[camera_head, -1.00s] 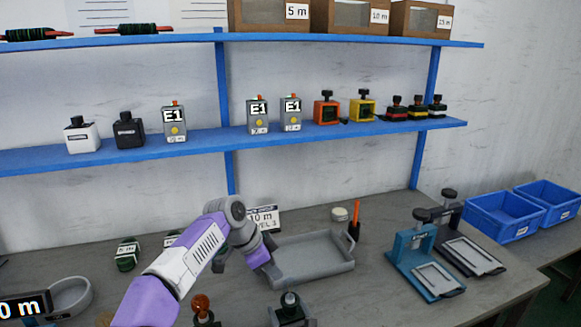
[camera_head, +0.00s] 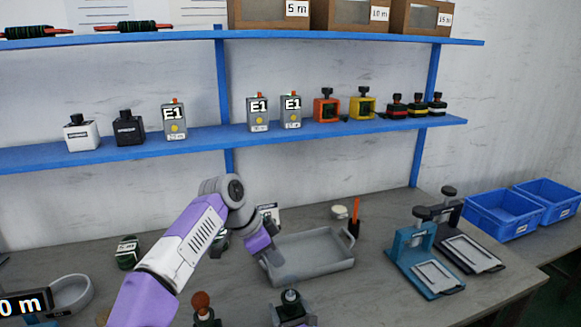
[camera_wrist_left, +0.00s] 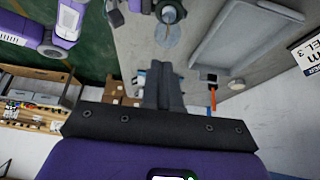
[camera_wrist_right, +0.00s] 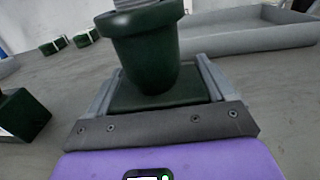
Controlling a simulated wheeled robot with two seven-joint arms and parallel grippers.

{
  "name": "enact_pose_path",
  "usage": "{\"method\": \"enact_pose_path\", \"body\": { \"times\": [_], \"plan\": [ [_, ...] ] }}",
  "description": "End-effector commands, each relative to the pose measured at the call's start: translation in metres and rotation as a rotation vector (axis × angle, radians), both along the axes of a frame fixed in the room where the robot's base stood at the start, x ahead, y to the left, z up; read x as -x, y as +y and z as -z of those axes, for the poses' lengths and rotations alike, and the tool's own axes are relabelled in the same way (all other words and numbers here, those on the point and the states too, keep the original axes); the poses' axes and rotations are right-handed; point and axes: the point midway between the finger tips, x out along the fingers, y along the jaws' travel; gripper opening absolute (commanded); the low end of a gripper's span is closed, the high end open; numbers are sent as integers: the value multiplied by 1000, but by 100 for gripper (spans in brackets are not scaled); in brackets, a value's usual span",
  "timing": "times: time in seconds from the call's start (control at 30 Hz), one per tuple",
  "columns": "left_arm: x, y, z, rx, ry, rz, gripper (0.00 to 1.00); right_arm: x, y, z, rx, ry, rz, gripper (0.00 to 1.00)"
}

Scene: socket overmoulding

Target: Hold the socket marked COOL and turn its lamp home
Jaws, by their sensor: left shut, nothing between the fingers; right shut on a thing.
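A dark socket with a pale grey lamp (camera_head: 291,296) stands upright at the front of the bench in the head view. Another socket with an amber-brown lamp (camera_head: 201,300) stands to its left. No COOL mark is readable. My right gripper is shut on a dark green socket (camera_wrist_right: 150,55), one finger on each side of its block. The lamp in it is cut off by the top edge. My left gripper (camera_head: 274,263) is shut and empty by the tray's left edge, apart from both sockets. Its closed fingers also show in the left wrist view (camera_wrist_left: 163,88).
A grey tray (camera_head: 312,269) lies right of my left gripper, with an orange-handled tool (camera_head: 355,215) behind it. Blue and grey presses (camera_head: 413,255) stand farther right. A round grey dish (camera_head: 72,292) is at the left. Shelves hold boxes above the bench.

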Motion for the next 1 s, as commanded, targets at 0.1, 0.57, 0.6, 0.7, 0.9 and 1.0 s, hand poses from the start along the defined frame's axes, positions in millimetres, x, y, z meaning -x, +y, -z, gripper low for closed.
{"method": "enact_pose_path", "body": {
  "times": [0.1,0.57,0.6,0.7,0.9,1.0],
  "plan": [
    [4,-1,3,0,3,-1,0,0,0,0,-1,1,0,49],
    [4,-1,56,0,3,1,0,0,0,1,-1,1,0,49],
    [4,-1,59,0,3,-1,0,0,0,1,-1,1,0,49],
    [4,-1,65,0,3,-1,0,0,0,1,-1,1,0,49],
    [4,-1,69,0,1,0,0,0,0,1,-1,1,-1,49],
    [4,-1,69,0,1,0,0,0,0,1,-1,1,-1,49]
  ]
}}
